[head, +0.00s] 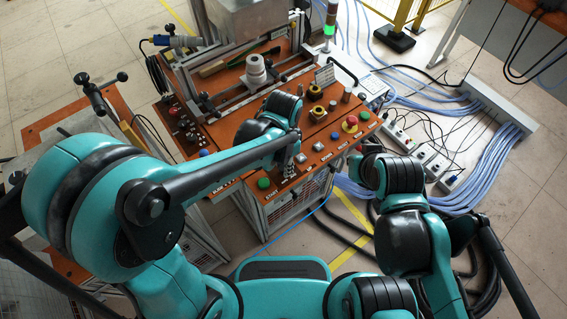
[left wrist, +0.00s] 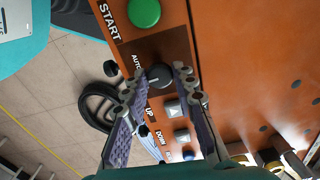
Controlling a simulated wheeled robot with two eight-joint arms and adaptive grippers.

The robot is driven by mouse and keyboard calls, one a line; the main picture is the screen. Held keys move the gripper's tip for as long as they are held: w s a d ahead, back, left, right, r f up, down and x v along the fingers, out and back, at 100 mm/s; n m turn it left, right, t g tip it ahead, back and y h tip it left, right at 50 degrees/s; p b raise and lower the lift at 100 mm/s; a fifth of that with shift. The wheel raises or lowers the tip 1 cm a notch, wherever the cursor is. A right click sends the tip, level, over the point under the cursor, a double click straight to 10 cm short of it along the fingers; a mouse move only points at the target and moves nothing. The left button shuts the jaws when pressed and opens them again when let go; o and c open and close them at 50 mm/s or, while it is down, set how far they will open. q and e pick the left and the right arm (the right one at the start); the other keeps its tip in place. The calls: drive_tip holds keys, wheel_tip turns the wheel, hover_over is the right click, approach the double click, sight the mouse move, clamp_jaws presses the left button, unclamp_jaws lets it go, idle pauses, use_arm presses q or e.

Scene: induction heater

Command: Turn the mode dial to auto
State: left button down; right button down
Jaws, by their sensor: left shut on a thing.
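The mode dial (left wrist: 160,76) is a small dark knob on the orange control panel (left wrist: 235,50), beside the AUTO label. It lies between the green START button and the UP button. My left gripper (left wrist: 157,78) has its fingertips on either side of the dial and is shut on it. In the head view my left gripper (head: 287,163) reaches down to the panel's front edge and hides the dial. The dial's exact pointing direction is hard to read. My right arm is at the right in the head view, but its fingers do not show.
The green START button (head: 263,183) sits close beside the left gripper. UP, DOWN and other buttons run along the panel edge toward the red emergency stop (head: 350,121). A white power strip (head: 430,160) and blue cables lie on the floor to the right.

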use_arm(q)
drive_tip(key=m, duration=0.6)
drive_tip(key=shift+m, duration=0.3)
idle(0.5)
drive_tip(key=c, duration=1.2)
unclamp_jaws()
drive_tip(key=shift+r, duration=0.1)
wheel_tip(320, 180, up, 12)
